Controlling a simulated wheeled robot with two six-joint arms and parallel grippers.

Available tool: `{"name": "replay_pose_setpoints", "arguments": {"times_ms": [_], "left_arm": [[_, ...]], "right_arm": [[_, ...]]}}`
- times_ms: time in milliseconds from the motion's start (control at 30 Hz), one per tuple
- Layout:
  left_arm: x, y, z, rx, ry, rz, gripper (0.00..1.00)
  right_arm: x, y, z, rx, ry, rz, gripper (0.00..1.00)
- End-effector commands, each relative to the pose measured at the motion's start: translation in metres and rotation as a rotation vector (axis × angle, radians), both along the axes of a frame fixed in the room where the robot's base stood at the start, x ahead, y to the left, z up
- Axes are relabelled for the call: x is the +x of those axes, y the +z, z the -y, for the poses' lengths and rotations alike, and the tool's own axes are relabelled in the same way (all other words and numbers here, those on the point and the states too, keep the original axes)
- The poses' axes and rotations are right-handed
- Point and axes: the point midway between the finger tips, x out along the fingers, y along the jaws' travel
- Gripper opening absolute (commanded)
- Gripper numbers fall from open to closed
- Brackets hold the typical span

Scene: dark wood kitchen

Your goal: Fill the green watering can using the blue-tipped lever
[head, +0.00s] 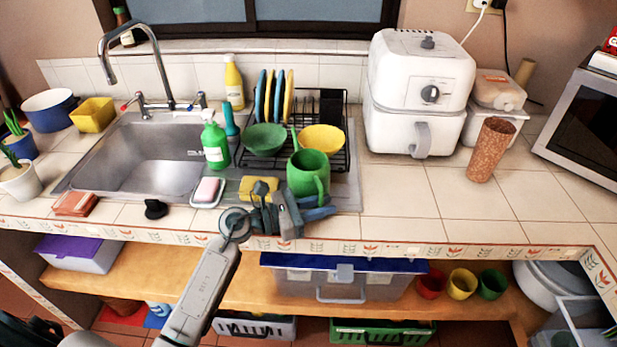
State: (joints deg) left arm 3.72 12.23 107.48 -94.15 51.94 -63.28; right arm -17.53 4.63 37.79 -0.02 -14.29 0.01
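The green watering can (306,176) stands upright at the front right corner of the dish rack, its handle on the right. My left gripper (318,207) is just in front of and below the can, fingers pointing right. Its fingers look apart with nothing between them; whether they touch the can I cannot tell. The steel faucet (160,68) arches over the left of the sink (150,160). A lever with a red tip (125,107) is on its left side. My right gripper is not in view.
The dish rack (342,160) holds a green bowl, a yellow bowl and plates. A green soap bottle (215,145), a soap dish (207,192) and a yellow sponge (258,187) are near the can. A white air fryer (420,90) stands right. The front right counter is clear.

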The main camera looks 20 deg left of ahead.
Motion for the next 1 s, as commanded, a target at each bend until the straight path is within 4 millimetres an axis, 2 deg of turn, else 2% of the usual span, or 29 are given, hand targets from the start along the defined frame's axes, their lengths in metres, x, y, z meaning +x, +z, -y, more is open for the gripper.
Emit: {"name": "replay_pose_setpoints", "arguments": {"times_ms": [133, 267, 667, 833, 967, 1000], "left_arm": [[0.0, -0.001, 0.0, 0.001, 0.0, -0.001, 0.22], [0.0, -0.001, 0.0, 0.001, 0.0, -0.001, 0.0], [0.0, 0.001, 0.0, 0.001, 0.0, 0.001, 0.0], [0.0, 0.013, -0.001, 0.002, 0.0, 0.004, 0.0], [0.0, 0.036, 0.0, 0.002, -0.001, 0.008, 0.0], [-0.009, 0.032, -0.006, 0.006, 0.0, 0.002, 0.0]], "right_arm": [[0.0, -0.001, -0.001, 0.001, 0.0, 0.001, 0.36], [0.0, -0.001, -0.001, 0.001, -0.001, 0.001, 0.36], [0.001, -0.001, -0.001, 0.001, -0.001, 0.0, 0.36], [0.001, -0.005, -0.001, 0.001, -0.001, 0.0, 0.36], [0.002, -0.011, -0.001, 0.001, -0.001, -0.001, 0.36], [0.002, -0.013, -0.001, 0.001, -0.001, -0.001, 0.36]]}}
